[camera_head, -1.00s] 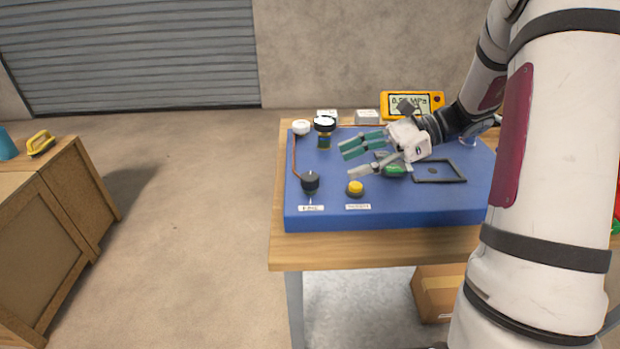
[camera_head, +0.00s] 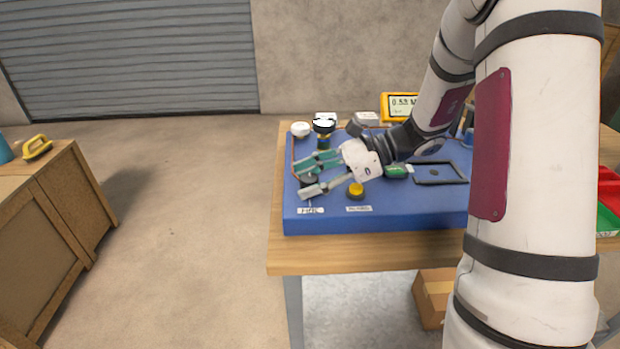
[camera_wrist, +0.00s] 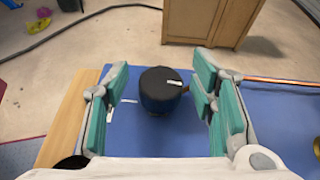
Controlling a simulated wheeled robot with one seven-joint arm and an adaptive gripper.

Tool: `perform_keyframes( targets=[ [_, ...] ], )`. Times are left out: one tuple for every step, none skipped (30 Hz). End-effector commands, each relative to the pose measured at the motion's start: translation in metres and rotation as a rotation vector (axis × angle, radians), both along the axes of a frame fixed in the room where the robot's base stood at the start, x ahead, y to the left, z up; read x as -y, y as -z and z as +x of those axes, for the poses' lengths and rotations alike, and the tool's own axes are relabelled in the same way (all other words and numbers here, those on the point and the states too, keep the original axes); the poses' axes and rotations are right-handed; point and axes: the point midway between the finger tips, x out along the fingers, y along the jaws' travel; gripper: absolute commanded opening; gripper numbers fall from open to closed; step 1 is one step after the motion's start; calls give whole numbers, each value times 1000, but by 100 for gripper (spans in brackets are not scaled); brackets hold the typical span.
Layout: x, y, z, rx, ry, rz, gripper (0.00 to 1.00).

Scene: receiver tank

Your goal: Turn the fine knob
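The fine knob is a dark round knob with a white mark on its top. In the wrist view the fine knob (camera_wrist: 162,90) stands between my two open fingers, with a gap on each side. In the head view the fine knob (camera_head: 308,181) is mostly hidden by my fingers, above its white label (camera_head: 311,211). My gripper (camera_head: 312,178) is open, with green finger pads on either side of the knob; it also shows in the wrist view (camera_wrist: 163,95). It holds nothing.
A yellow button (camera_head: 356,189) sits right of the knob on the blue panel (camera_head: 400,215). A gauge (camera_head: 324,127) and a white cap (camera_head: 300,129) stand behind. A black frame (camera_head: 440,173) lies to the right. A yellow meter (camera_head: 400,103) stands at the back.

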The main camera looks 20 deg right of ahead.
Motion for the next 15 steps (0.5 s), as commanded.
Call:
perform_keyframes(
  targets=[
    [0, 0, 0, 0, 0, 0, 37],
    [0, 0, 0, 0, 0, 0, 30],
    [0, 0, 0, 0, 0, 0, 21],
    [0, 0, 0, 0, 0, 0, 14],
    [0, 0, 0, 0, 0, 0, 7],
    [0, 0, 0, 0, 0, 0, 3],
    [0, 0, 0, 0, 0, 0, 3],
    [0, 0, 0, 0, -1, 0, 3],
    [0, 0, 0, -1, -2, 0, 3],
    [0, 0, 0, -1, -5, 0, 3],
    [0, 0, 0, -1, -11, 0, 3],
    [0, 0, 0, -2, -25, 0, 3],
    [0, 0, 0, -2, -40, -1, 3],
    [0, -1, 0, -1, -59, -1, 3],
    [0, -1, 0, -3, -91, 0, 3]
  ],
)
